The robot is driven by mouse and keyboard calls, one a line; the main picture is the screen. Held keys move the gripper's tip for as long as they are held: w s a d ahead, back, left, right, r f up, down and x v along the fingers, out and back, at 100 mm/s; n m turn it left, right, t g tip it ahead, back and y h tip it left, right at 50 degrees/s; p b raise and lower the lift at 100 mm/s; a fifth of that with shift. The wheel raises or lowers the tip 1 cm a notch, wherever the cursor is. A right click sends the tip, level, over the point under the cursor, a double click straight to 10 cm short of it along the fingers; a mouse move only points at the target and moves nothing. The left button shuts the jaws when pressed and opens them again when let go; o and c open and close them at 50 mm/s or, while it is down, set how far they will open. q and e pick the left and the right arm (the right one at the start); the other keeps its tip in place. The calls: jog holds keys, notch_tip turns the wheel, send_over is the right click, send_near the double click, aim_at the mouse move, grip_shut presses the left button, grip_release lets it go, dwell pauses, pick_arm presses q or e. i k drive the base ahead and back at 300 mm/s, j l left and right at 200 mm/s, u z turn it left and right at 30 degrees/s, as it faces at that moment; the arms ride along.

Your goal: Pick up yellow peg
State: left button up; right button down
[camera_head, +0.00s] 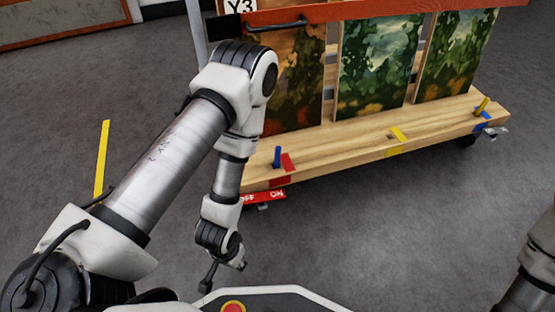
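My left arm comes in from the left and bends down in front of the cart's left end. My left gripper (208,279) points down near the bottom of the view, well to the left of the yellow peg and apart from it. Its fingers are small and dark, and I cannot tell whether they are open. Part of my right arm shows at the lower right edge, but its gripper is out of view.
A blue peg (277,157) stands by red tape (288,162) at the deck's left end. Yellow tape (398,135) lies mid-deck. Several paintings (378,65) stand behind, under an orange bar (350,12). The grey floor (400,230) in front is clear.

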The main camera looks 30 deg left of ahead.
aim_at(486, 101)
jog(key=i+l, duration=0.2)
jog(key=i+l+u, duration=0.15)
jog(key=l, duration=0.25)
jog(key=i+l, duration=0.25)
jog(key=i+l+u, duration=0.15)
jog(key=l, duration=0.25)
jog(key=i+l, duration=0.25)
jog(key=i+l+u, duration=0.15)
jog(key=l, duration=0.3)
jog(key=i+l, duration=0.15)
jog(key=l, duration=0.25)
jog(key=u, duration=0.05)
